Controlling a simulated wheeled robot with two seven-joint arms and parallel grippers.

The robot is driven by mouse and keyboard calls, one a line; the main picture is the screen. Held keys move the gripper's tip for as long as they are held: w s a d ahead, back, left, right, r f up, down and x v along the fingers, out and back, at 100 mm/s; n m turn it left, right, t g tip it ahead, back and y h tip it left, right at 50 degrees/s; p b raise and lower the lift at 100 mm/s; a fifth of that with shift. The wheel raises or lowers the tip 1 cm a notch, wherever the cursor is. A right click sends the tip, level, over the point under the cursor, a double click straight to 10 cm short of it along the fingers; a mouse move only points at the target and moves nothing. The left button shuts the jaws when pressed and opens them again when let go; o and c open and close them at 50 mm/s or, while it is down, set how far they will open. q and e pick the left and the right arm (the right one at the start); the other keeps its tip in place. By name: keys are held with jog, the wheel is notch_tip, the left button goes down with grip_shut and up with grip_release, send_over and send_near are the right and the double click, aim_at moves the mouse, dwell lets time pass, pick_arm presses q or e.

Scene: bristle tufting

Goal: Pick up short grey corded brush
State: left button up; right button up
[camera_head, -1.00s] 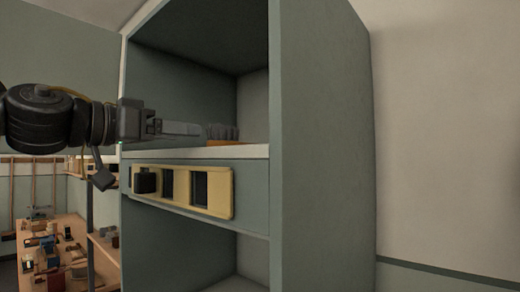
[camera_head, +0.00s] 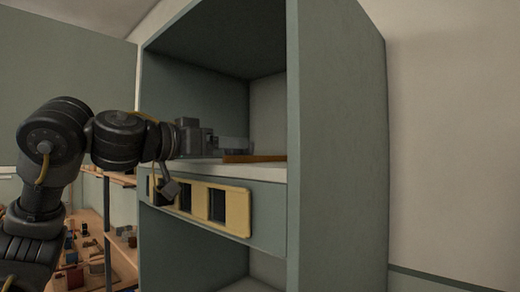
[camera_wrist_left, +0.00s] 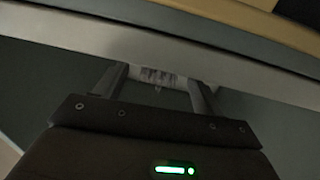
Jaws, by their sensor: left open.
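A brown strip (camera_head: 255,158), probably the base of the grey brush, lies on the shelf board of the cabinet. Its grey bristles are not clearly seen now; the pale fingers of my left gripper (camera_head: 235,147) cover that spot. My left gripper reaches in from the left, level, just above the board. In the left wrist view, my left gripper (camera_wrist_left: 155,80) has its two fingers apart, with a pale, bristly patch (camera_wrist_left: 158,76) between their tips. I cannot tell whether the fingers touch it. My right gripper is not in view.
The cabinet's right side wall (camera_head: 340,150) stands close to the brown strip. A yellow panel (camera_head: 215,205) with dark openings is on the cabinet front below the board. A workbench (camera_head: 95,255) with several small items is at lower left.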

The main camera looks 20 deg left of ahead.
pick_arm(q)
jog(key=x, duration=0.1)
jog(key=p+x, duration=0.1)
jog(key=x, duration=0.1)
jog(key=shift+r, duration=0.2)
jog(key=shift+w+d+f, duration=0.15)
jog(key=shift+w, duration=0.2)
jog(key=shift+s, duration=0.1)
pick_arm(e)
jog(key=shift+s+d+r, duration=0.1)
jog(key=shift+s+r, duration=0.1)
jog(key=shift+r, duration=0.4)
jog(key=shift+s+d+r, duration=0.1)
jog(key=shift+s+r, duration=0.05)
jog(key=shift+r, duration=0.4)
pick_arm(q)
jog(key=shift+s, duration=0.1)
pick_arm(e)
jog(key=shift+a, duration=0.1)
pick_arm(q)
jog(key=shift+c, duration=1.1)
jog(key=c, duration=0.9)
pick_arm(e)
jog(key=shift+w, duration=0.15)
